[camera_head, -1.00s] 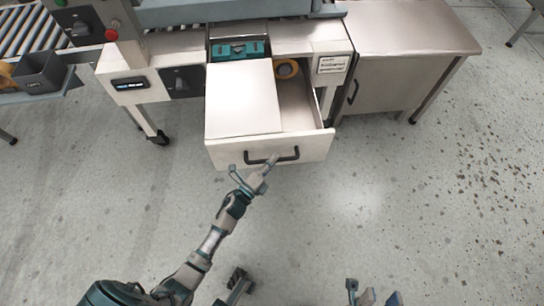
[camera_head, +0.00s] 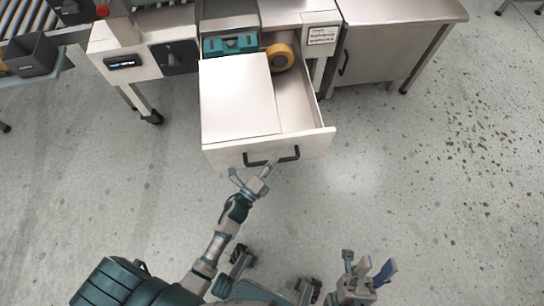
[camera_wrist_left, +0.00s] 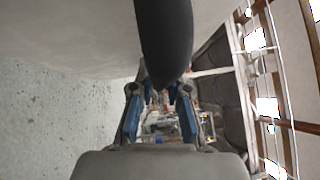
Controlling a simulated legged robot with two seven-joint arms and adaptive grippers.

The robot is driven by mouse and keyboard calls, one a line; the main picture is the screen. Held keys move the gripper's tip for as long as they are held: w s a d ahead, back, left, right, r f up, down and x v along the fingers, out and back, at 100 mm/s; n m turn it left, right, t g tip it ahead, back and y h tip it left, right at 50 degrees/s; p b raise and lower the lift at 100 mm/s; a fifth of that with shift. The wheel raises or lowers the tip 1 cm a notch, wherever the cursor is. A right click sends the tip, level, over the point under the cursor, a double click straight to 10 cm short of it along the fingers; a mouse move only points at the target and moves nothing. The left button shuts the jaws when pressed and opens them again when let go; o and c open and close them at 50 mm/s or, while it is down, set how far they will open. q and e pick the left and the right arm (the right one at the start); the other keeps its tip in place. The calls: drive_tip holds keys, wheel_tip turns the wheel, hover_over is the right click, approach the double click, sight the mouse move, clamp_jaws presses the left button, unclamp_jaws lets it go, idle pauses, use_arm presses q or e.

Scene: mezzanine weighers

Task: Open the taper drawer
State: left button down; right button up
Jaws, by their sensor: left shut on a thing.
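The drawer (camera_head: 222,157) is pulled well out of the bench, its front panel facing me. Its black bar handle (camera_head: 290,154) is on the front panel. In the left wrist view the dark handle (camera_wrist_left: 164,40) runs down between the blue-padded fingers (camera_wrist_left: 160,112). Inside the drawer are a pale flat cover or box (camera_head: 238,100) on the left and an orange tape roll (camera_head: 280,57) at the back right. My right gripper (camera_head: 372,270) is low in the head view, its fingers spread and empty.
A teal item (camera_head: 230,45) sits behind the pale cover. A cabinet (camera_head: 385,50) stands to the right and a roller conveyor (camera_head: 25,30) with a grey bin (camera_head: 30,54) to the left. The speckled floor (camera_head: 430,190) is open around me.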

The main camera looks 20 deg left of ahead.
use_arm(q)
drive_tip(key=shift+s+f, duration=0.15)
drive_tip(key=shift+f, duration=0.25)
drive_tip(key=c, duration=1.1)
unclamp_jaws()
drive_tip(key=shift+c, duration=0.2)
drive_tip(key=shift+r, duration=0.1)
drive_tip(key=shift+r, duration=0.1)
drive_tip(key=v, duration=1.1)
drive_tip(key=shift+s, duration=0.35)
